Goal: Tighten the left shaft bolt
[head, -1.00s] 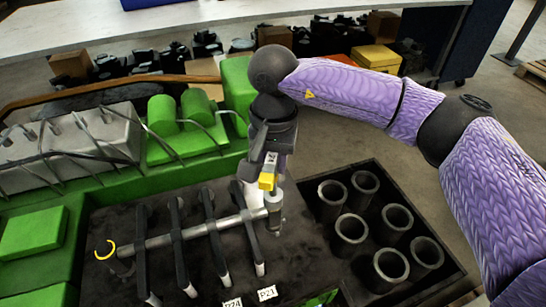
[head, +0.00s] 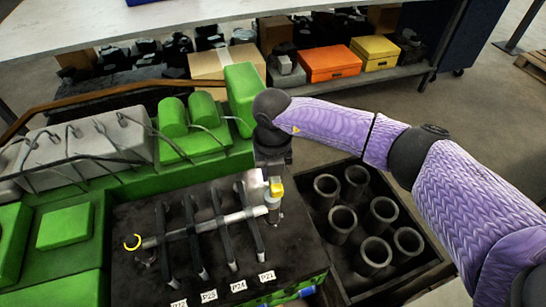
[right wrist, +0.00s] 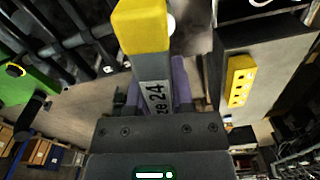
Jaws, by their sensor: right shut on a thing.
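The rocker shaft (head: 205,229) is a pale metal rod lying across several dark rocker arms on the dark engine top. At its left end a yellow ring (head: 132,242) marks a dark upright part; the left bolt itself is too small to make out. My right gripper (head: 274,180) points down above the shaft's right end. It is shut on a tool with a yellow part (head: 277,189). In the right wrist view the tool's yellow block (right wrist: 140,27) and a grey side with "ze 24" show. The tool's lower end stands at the right shaft end; contact is unclear. My left gripper is out of view.
A dark tray (head: 440,262) with several upright cylinder sleeves stands right of the engine. Green engine parts (head: 65,227) and a grey cover (head: 85,145) with pipes lie left and behind. Paper labels (head: 266,276) lie along the front. Orange (head: 328,62) and yellow (head: 376,52) boxes are on the back shelf.

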